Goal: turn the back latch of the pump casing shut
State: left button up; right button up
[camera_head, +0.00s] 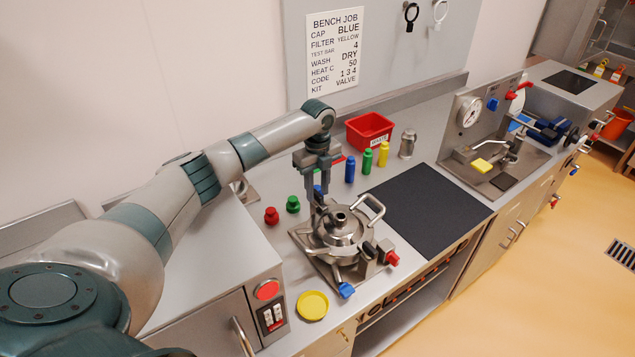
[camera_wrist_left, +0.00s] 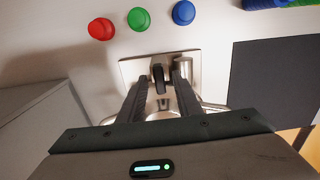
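The steel pump casing (camera_head: 340,228) sits on a square plate on the bench, with a domed lid and looped side handles. My left gripper (camera_head: 318,196) points down over its back edge. In the left wrist view the two dark fingers (camera_wrist_left: 160,84) are apart, and a dark upright latch piece (camera_wrist_left: 158,78) stands between them at the casing's back. I cannot tell whether the fingers touch it. The fingers partly hide the casing there. My right gripper is in neither view.
Red (camera_head: 271,216), green (camera_head: 293,204) and blue knobs (camera_wrist_left: 183,13) stand behind the casing. A red bin (camera_head: 369,131) and small coloured bottles (camera_head: 367,161) are farther back. A black mat (camera_head: 425,210) lies clear to the right. A yellow dish (camera_head: 313,305) lies in front.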

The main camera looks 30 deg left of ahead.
aim_at(317, 193)
pick_arm(q)
jog(key=shift+r, duration=0.1)
jog(key=shift+r+b, duration=0.35)
jog(key=shift+r, duration=0.15)
notch_tip(317, 193, up, 16)
jog(key=b, duration=0.5)
jog(key=shift+r, duration=0.15)
